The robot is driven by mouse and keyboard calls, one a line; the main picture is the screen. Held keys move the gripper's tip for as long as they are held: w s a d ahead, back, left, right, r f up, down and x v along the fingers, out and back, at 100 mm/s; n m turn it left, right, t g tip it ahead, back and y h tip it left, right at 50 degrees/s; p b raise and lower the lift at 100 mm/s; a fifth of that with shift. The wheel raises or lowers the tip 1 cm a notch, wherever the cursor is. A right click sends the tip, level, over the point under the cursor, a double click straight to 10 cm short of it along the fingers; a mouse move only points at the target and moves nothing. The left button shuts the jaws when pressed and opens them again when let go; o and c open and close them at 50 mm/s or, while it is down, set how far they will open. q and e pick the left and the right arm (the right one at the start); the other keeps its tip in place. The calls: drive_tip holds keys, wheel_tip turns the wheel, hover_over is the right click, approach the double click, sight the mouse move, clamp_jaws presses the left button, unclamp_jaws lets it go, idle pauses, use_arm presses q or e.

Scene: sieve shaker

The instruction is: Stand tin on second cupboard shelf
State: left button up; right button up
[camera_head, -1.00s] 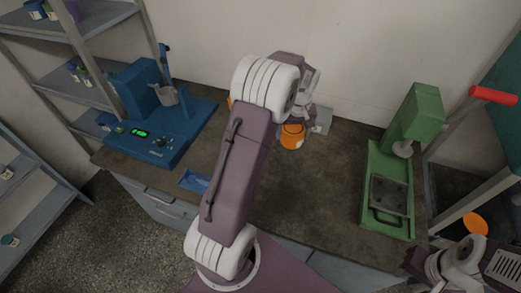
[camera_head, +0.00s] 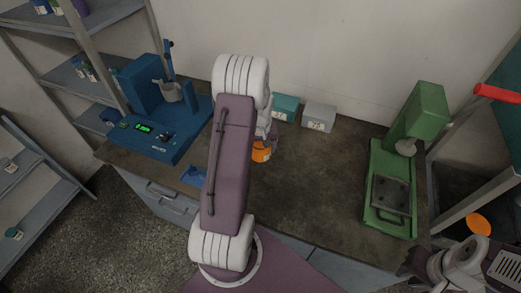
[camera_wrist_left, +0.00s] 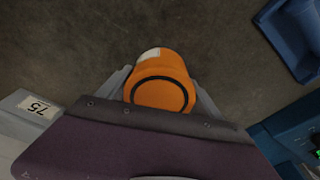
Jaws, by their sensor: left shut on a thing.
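An orange tin (camera_head: 261,152) with a white label is near the middle of the bench, mostly hidden behind my left arm in the head view. In the left wrist view the tin (camera_wrist_left: 163,82) sits between the two fingers of my left gripper (camera_wrist_left: 162,90), which is shut on it. I cannot tell whether the tin touches the bench. The cupboard shelves (camera_head: 78,75) stand at the left, with small jars on them. My right gripper (camera_head: 455,270) is partly in view at the lower right; its fingers are not clear.
A blue machine (camera_head: 160,130) stands on the bench between the tin and the shelves. A teal box (camera_head: 286,107) and a grey box (camera_head: 319,117) stand by the wall. A green press (camera_head: 395,170) is at the right. The bench middle (camera_head: 310,180) is clear.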

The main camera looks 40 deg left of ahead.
use_arm(q)
drive_tip(key=shift+w+f, duration=0.1)
drive_tip(key=shift+f, duration=0.6)
drive_tip(key=shift+f, duration=0.15)
drive_tip(key=o, duration=1.5)
